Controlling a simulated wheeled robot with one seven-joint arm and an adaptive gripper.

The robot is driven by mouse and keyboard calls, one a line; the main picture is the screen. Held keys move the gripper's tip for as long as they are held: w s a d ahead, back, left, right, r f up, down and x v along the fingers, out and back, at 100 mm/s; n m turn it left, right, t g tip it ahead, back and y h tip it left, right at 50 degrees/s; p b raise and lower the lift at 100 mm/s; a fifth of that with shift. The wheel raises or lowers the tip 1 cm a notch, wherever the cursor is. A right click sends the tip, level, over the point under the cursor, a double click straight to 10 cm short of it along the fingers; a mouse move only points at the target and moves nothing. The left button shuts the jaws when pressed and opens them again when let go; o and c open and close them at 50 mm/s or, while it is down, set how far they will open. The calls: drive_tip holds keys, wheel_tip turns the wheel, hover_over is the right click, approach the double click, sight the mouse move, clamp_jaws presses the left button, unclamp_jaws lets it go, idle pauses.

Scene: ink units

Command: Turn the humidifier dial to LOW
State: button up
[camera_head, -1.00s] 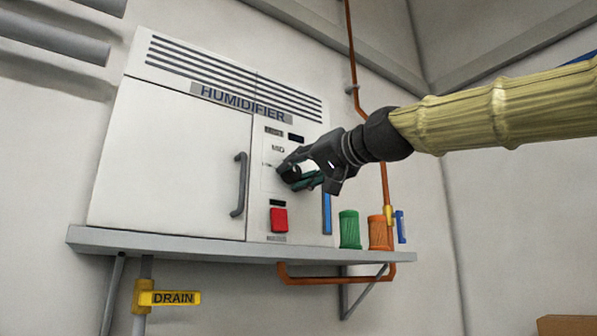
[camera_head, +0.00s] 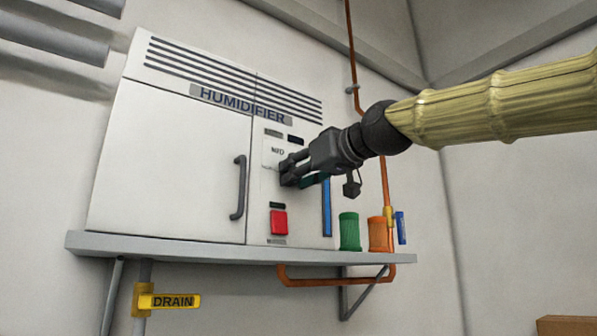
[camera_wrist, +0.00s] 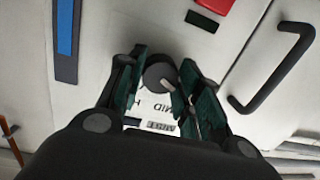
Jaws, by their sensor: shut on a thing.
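The humidifier (camera_head: 165,160) is a white cabinet on a wall shelf, with a control panel on its right side. Its dark grey round dial (camera_wrist: 160,73) shows between my fingers in the wrist view, with a MID mark beside it. In the head view the dial is hidden behind my gripper (camera_head: 287,174). My gripper is shut on the dial, with one green-padded finger on each side (camera_wrist: 161,68). A LOW mark cannot be made out, and the dial's exact setting is unclear.
A red switch (camera_head: 279,222) sits below the dial. A blue strip (camera_head: 326,207) is to its right and a door handle (camera_head: 239,187) to its left. Green (camera_head: 349,231) and orange (camera_head: 379,234) containers stand on the shelf (camera_head: 200,248). A copper pipe (camera_head: 351,50) runs up the wall.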

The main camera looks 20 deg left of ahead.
drive_tip(key=shift+n, duration=0.8)
drive_tip(key=shift+f, duration=0.1)
drive_tip(key=o, duration=1)
drive_tip(key=shift+o, duration=0.2)
drive_tip(key=v, duration=1.2)
